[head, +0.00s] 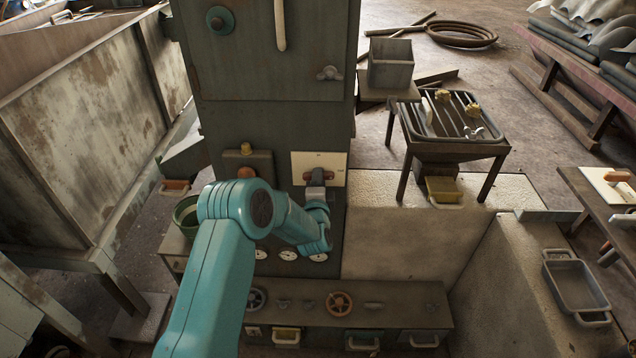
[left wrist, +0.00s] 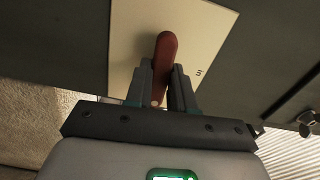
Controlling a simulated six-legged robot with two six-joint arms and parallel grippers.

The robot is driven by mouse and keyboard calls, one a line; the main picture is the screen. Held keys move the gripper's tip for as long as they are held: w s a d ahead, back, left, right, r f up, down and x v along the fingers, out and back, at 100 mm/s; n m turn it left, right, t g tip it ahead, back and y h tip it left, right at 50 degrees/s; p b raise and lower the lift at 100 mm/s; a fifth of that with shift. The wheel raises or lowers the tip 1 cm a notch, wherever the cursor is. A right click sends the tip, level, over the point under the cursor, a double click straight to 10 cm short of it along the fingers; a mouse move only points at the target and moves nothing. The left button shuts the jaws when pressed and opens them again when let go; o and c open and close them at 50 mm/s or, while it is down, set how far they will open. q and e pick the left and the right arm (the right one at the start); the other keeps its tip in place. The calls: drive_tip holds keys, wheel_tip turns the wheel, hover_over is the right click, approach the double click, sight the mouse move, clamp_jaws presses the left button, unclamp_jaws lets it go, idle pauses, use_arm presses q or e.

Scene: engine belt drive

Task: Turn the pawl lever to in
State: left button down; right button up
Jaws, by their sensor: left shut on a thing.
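The pawl lever (head: 309,176), a red-brown handle on a cream plate (head: 333,161), is on the front of the dark cabinet. In the head view the handle lies roughly level across the plate. My left gripper (head: 318,181) reaches it from the front and is shut on it, hiding part of it. In the left wrist view the handle (left wrist: 166,47) stands between the two fingers (left wrist: 162,86), its rounded end showing beyond them. The plate (left wrist: 131,48) bears a small dark mark at right. Its other lettering is too small or hidden. My right gripper is not in view.
Below are white dials (head: 288,254) and a low bench with handwheels (head: 339,303). A wing nut (head: 329,73) sits above. A slatted metal table (head: 455,118) stands to the right.

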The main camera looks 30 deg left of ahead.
use_arm(q)
drive_tip(key=shift+r+n+b, duration=0.15)
drive_tip(key=shift+n+b, duration=8.45)
drive_tip(key=shift+b, duration=0.95)
drive_tip(key=shift+r, duration=0.1)
drive_tip(key=c, duration=1)
unclamp_jaws()
drive_tip(key=shift+w, duration=0.1)
drive_tip(key=shift+f, duration=0.2)
drive_tip(key=v, duration=1.6)
drive_tip(key=shift+s, duration=0.25)
